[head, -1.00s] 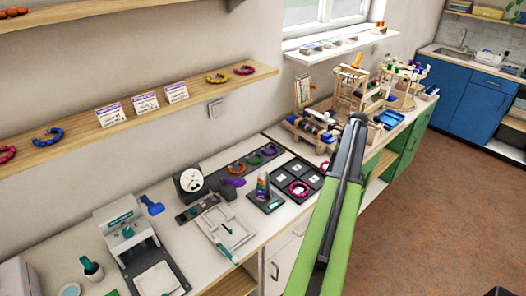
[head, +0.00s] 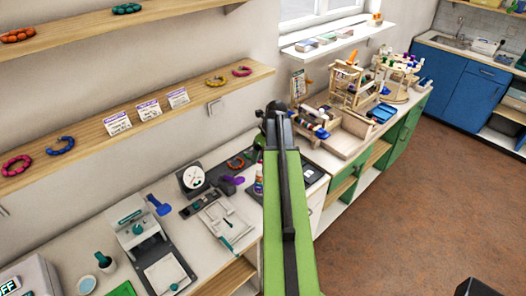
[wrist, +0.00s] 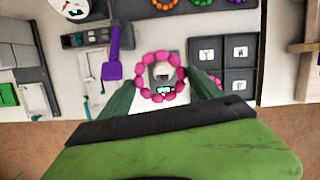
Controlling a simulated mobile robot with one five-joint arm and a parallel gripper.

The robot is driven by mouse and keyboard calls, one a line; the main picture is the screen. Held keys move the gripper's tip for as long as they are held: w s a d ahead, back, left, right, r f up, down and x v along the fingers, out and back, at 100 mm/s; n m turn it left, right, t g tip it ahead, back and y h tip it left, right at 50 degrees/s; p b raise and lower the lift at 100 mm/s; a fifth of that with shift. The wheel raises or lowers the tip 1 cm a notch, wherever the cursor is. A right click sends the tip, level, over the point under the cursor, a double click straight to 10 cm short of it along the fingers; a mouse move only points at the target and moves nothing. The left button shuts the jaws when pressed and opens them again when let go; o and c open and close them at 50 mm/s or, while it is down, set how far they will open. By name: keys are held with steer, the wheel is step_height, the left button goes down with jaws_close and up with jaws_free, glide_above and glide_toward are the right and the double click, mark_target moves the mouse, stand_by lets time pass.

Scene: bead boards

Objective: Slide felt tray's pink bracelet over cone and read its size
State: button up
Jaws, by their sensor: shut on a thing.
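My gripper (wrist: 161,82) has its two dark green fingers on either side of the pink beaded bracelet (wrist: 144,89), shut on it. In the wrist view the ring lies over the cone, whose pale top (wrist: 162,68) shows through its middle; I cannot tell how high above the cone it is. In the head view the striped cone (head: 259,182) stands partly hidden behind my green arm, which also hides the bracelet. The black felt tray (wrist: 222,66) with its labelled compartments is right of the cone; its edge shows in the head view (head: 317,173).
A purple scoop-like tool (wrist: 113,58) lies left of the cone. A dial gauge (head: 192,179) and a white caliper board (head: 224,219) stand further left. Coloured bracelets lie behind on a dark strip (head: 220,171). Wooden racks (head: 345,115) stand at the right.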

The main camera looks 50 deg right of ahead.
step_height(320, 180, down, 10)
steer(key=b, duration=0.9)
steer(key=shift+r, duration=0.15)
steer(key=shift+r, duration=0.1)
steer(key=o, duration=1.4)
steer(key=shift+o, duration=0.2)
step_height(320, 180, up, 10)
steer(key=p, duration=1)
glide_above(262, 172)
steer(key=shift+s+a, duration=0.1)
steer(key=shift+s, duration=0.2)
